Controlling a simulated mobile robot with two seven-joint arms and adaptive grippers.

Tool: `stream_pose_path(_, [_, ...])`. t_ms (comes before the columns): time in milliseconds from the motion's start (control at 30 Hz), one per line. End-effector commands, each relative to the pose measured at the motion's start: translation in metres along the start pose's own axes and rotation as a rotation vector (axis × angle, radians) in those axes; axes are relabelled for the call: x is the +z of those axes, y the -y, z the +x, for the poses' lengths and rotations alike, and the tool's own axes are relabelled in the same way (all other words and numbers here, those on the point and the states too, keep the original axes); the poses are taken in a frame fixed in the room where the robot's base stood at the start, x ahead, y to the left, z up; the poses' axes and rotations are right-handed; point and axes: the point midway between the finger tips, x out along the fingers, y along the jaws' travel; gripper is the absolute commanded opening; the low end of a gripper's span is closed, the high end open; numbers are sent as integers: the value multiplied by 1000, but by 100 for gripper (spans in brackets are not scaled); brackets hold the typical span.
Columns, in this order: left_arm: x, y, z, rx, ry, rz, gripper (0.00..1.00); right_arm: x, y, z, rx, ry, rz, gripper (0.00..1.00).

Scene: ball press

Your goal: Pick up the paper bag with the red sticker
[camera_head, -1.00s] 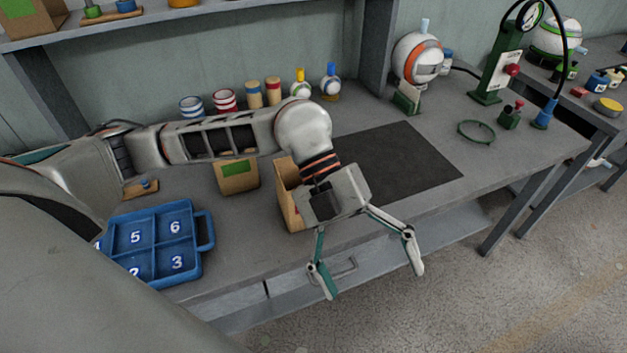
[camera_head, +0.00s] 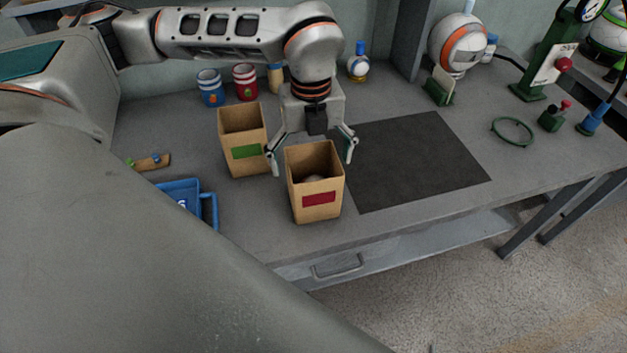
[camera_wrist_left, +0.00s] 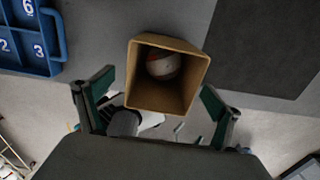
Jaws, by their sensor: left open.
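The paper bag with the red sticker (camera_head: 315,199) stands upright and open-topped on the bench. In the left wrist view the same bag (camera_wrist_left: 168,103) shows from above, with a red and white ball (camera_wrist_left: 161,65) inside. My left gripper (camera_head: 314,165) is open above and behind the bag, one finger out to each side of its top. In the wrist view the fingers are apart on either side of the bag's lower part; I cannot tell whether they touch it. A second paper bag with a green sticker (camera_head: 243,152) stands just left. My right gripper is not seen.
A blue numbered tray (camera_head: 209,207) is partly hidden at left by my arm. A dark mat (camera_head: 420,160) lies clear to the right. Striped jars (camera_head: 245,82) stand at the back. A green ring (camera_head: 512,131) and a gauge stand (camera_head: 545,70) are at far right.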

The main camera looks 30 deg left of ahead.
Motion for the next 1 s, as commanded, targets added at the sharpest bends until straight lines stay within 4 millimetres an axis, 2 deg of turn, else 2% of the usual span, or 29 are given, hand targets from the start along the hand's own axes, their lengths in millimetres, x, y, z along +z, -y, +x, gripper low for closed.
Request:
stream_pose_path(233, [0, 2, 34, 3, -2, 0, 92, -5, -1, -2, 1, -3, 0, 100])
stream_pose_path(533, [0, 3, 40, 1, -1, 2, 92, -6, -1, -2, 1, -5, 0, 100])
stream_pose_path(567, [0, 3, 40, 1, -1, 2, 90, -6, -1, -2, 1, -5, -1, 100])
stream_pose_path(700, [0, 3, 40, 1, -1, 2, 53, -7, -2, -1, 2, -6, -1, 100])
stream_pose_path(767, [0, 3, 40, 1, -1, 2, 42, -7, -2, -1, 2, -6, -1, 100])
stream_pose_path(1000, [0, 3, 40, 1, -2, 2, 42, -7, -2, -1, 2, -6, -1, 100])
